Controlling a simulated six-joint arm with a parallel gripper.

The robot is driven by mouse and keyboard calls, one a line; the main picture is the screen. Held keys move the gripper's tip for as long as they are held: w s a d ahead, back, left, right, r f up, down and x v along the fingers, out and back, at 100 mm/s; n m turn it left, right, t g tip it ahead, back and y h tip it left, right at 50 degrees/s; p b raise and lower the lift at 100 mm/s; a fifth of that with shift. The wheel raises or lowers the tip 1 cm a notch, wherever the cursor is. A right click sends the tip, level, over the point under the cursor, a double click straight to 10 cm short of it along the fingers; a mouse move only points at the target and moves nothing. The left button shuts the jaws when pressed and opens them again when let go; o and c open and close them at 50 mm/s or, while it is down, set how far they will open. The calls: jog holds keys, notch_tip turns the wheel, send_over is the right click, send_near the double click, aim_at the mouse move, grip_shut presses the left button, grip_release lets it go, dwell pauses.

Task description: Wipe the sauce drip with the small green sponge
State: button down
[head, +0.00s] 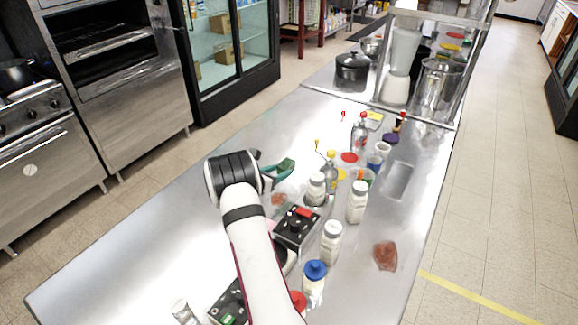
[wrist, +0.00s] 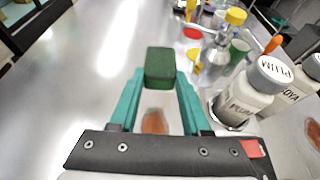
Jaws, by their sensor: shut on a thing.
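My gripper (wrist: 160,88) has teal fingers and is shut on the small green sponge (wrist: 160,62), which sits between the fingertips in the wrist view. In the head view my gripper (head: 277,171) is over the steel counter, near the middle. The fingers and sponge blend together there. A reddish-brown sauce drip (head: 279,199) lies on the counter just below the gripper in the head view. It also shows between the fingers in the wrist view (wrist: 154,122), nearer the wrist than the sponge. I cannot tell whether the sponge touches the counter.
A larger reddish-brown patch (head: 385,256) lies near the counter's right edge. White-bodied bottles, one labelled PLUM (wrist: 250,92), stand close right of the gripper. A red lid (head: 349,157) and more bottles are beyond. The counter (head: 150,235) left of the arm is clear.

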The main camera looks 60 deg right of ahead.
aim_at(277, 200)
jog(key=shift+a+f, duration=0.25)
jog(key=shift+f, duration=1.05)
jog(key=shift+a+f, duration=0.2)
jog(key=shift+f, duration=1.15)
jog(key=shift+a+f, duration=0.25)
jog(key=shift+f, duration=1.05)
jog(key=shift+a+f, duration=0.2)
jog(key=shift+a, duration=3.45)
jog(key=shift+d, duration=3.55)
jog(key=shift+d+r, duration=0.1)
jog(key=shift+d, duration=0.05)
notch_tip(277, 200, up, 8)
